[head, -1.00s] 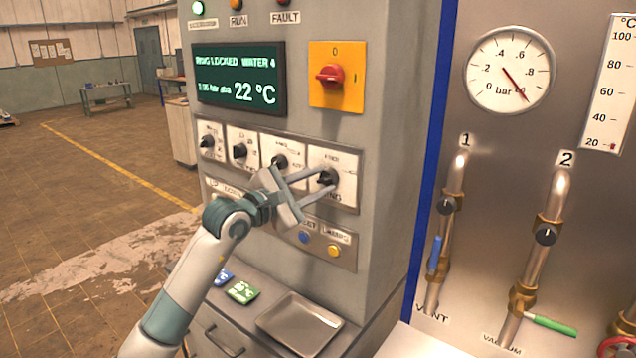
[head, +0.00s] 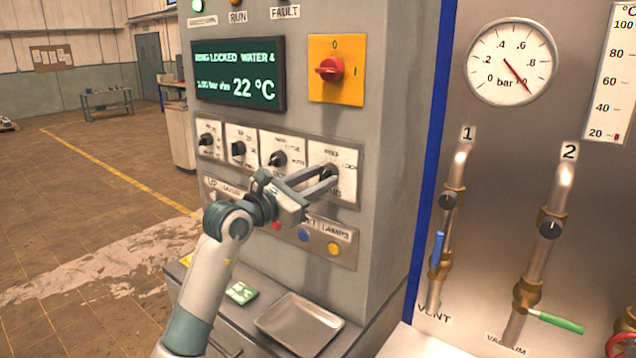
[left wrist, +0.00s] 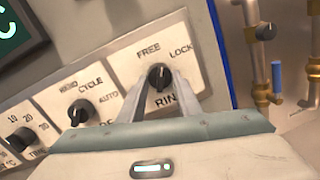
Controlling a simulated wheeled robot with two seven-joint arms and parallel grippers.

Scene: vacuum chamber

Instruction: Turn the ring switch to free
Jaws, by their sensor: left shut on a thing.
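The ring switch (head: 329,171) is a black knob on a white plate at the right end of the switch row. In the left wrist view the knob (left wrist: 160,76) sits below the printed words FREE and LOCK; its exact pointing is hard to read. My left gripper (head: 331,177) is shut on the knob, one finger on each side, and partly covers the plate. Its fingertips also show in the left wrist view (left wrist: 161,82). The display (head: 238,76) reads RING LOCKED. My right gripper is in neither view.
Other black knobs, one a cycle/auto switch (head: 278,159), sit close to the left. A red main switch (head: 330,69) is above, coloured buttons (head: 334,248) are below. A metal tray (head: 299,324) lies on the ledge. Pipes with valves (head: 549,228) stand at the right.

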